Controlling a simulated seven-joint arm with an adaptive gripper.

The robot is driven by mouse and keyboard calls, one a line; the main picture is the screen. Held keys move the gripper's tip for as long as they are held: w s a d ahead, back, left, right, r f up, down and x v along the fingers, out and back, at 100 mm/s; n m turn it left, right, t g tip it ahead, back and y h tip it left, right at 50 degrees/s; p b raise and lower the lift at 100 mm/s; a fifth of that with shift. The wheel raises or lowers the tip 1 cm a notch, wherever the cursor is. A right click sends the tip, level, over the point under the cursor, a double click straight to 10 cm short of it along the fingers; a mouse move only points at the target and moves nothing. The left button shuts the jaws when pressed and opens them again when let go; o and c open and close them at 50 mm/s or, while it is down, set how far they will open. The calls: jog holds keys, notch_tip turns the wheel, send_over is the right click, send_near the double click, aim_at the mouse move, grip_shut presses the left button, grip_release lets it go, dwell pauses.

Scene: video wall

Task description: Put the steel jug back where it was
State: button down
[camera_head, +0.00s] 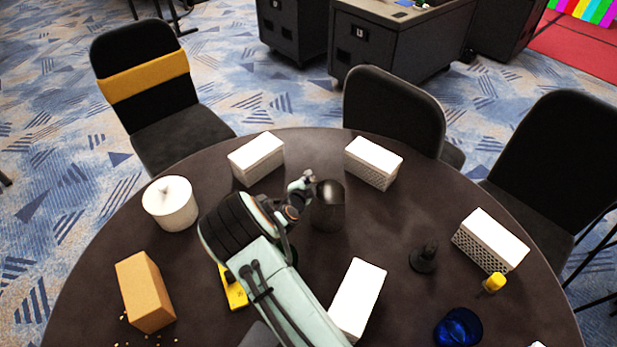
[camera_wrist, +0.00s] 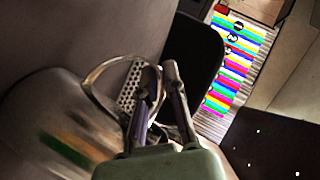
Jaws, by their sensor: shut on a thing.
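The steel jug (camera_head: 328,208) shows in the head view as a dark, shiny cylinder near the middle of the round table, just right of my gripper (camera_head: 304,184). It looks upright there. In the wrist view the jug's large reflective side (camera_wrist: 45,105) fills the left, with its thin looped handle (camera_wrist: 92,72) reaching to my fingers. My gripper (camera_wrist: 160,72) is shut on the handle. Whether the jug's base touches the table cannot be told.
White perforated boxes (camera_head: 373,163) (camera_head: 257,158) stand behind the jug, another (camera_head: 357,298) in front. A white canister (camera_head: 170,203) and a tan box (camera_head: 146,291) stand left. A dark object (camera_head: 423,258), yellow item (camera_head: 494,283) and blue glass (camera_head: 458,327) are right. Chairs ring the table (camera_head: 300,140).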

jog(key=c, duration=1.2)
grip_release()
jog(key=shift+f, duration=0.15)
jog(key=shift+c, duration=0.2)
jog(key=v, duration=1.2)
jog(key=s+d+r+n+g+h, duration=0.1)
jog(key=s+d+r+g, duration=0.1)
jog(key=s+d+g, duration=0.3)
jog(key=s+d+r+g, duration=0.2)
jog(key=s+d+r, duration=0.1)
jog(key=d, duration=0.4)
jog(key=s+d+r+n+g+y, duration=0.1)
jog(key=s+r+n+g+y, duration=0.1)
jog(key=s+n, duration=0.5)
jog(key=s+r+n+g+y, duration=0.2)
jog(key=s+r+n+g, duration=0.2)
jog(key=s, duration=1)
notch_tip(320, 180, up, 2)
jog(key=n, duration=0.3)
jog(key=shift+s+d+y, duration=0.15)
jog(key=shift+d+y, duration=0.15)
jog(key=shift+d, duration=0.1)
